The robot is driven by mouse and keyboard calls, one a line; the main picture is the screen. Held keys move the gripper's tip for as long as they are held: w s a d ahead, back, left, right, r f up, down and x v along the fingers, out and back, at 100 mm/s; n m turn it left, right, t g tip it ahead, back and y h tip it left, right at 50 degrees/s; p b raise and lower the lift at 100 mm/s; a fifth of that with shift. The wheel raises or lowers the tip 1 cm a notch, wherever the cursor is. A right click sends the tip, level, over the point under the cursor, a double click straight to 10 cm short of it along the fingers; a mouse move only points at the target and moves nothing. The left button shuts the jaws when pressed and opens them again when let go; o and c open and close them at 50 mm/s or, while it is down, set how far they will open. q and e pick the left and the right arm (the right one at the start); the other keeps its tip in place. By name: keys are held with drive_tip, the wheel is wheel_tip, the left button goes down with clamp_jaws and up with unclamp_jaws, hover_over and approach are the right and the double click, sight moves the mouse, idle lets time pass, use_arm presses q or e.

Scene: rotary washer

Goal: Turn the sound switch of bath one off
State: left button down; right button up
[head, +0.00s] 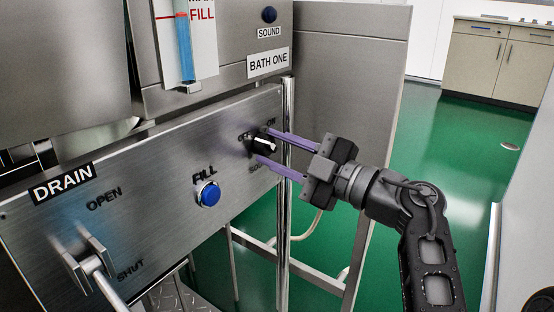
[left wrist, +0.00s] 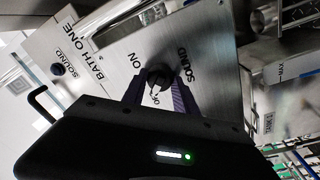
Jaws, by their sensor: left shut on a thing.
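The sound switch is a small dark knob (head: 262,141) with a pale bar, at the right end of the metal panel. It also shows in the left wrist view (left wrist: 158,77), with ON and SOUND printed around it and small partly hidden lettering between the fingers. The BATH ONE label (head: 268,63) is above the panel. My left gripper (head: 264,147) has its two purple fingers on either side of the knob, shut on it. I cannot tell which setting the knob points to. My right gripper is not in view.
A blue FILL button (head: 208,194) and a DRAIN lever (head: 92,265) are on the same panel, to the left. A dark SOUND button (head: 269,14) is above the BATH ONE label. A vertical metal post (head: 285,200) stands at the panel's right edge. Green floor is open on the right.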

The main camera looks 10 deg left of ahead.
use_arm(q)
drive_tip(key=shift+n, duration=0.5)
drive_tip(key=c, duration=1)
unclamp_jaws()
drive_tip(key=shift+o, duration=0.2)
drive_tip(key=p+v, duration=0.2)
drive_tip(key=v, duration=0.5)
drive_tip(key=shift+d, duration=0.4)
drive_tip(key=shift+s, duration=0.1)
